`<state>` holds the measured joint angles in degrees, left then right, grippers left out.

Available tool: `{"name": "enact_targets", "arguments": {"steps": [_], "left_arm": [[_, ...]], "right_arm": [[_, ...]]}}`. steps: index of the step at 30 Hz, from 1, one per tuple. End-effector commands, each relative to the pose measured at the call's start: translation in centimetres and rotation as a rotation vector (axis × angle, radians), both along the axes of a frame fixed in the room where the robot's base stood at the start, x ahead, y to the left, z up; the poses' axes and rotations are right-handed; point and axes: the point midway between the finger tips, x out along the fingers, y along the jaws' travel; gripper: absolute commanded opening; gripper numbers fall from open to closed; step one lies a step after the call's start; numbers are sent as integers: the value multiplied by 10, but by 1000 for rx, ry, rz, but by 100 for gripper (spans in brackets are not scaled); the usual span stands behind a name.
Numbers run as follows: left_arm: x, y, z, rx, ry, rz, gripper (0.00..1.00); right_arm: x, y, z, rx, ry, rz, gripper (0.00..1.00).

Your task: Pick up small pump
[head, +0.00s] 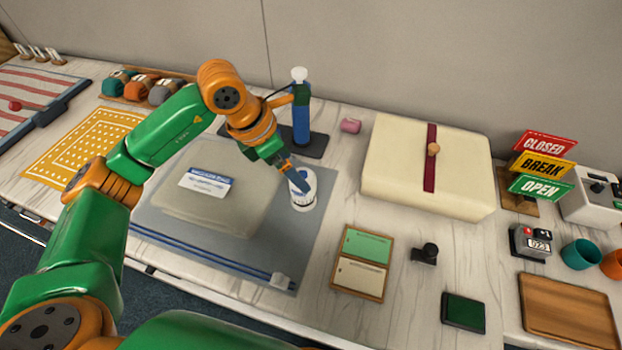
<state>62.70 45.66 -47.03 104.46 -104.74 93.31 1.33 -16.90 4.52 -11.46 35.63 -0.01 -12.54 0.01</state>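A small white cylindrical thing with blue marks on top (303,200), which looks like the small pump, stands upright on the right part of a grey mat (315,240). My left gripper (298,182) reaches down over it from the upper left, its fingers at its top. The fingers overlap in this view, so I cannot tell whether they are open or shut, or whether they touch it. A taller blue pump with a white knob (301,115) stands behind on a dark base. My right gripper is not in view.
A translucent bag with a label (225,217) lies on the mat, left of the white cylinder. A large cream package with a dark red band (400,165) lies to the right. A wooden card tray (345,289) and a small black object (427,254) lie nearer. Bare table separates them.

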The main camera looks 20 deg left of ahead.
Motion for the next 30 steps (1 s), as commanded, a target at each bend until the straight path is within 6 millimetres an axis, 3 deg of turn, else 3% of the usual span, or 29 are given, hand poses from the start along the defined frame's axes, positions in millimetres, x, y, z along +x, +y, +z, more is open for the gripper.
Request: {"name": "enact_targets", "arguments": {"steps": [1, 4, 11, 17, 24, 30], "left_arm": [[0, 0, -9, 0, 0, 0, 100], [0, 0, -12, -1, 1, 0, 100], [6, -15, -34, -2, 6, -2, 100], [14, -29, -68, -2, 4, -1, 100], [15, -30, -73, -2, 0, -2, 100], [15, -30, -73, -2, 1, -1, 46]], "right_arm": [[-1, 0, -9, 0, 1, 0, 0], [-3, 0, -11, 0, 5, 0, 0], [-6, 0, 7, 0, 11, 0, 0], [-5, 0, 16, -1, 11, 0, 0], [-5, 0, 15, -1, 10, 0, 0], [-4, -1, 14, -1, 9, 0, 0]]}}
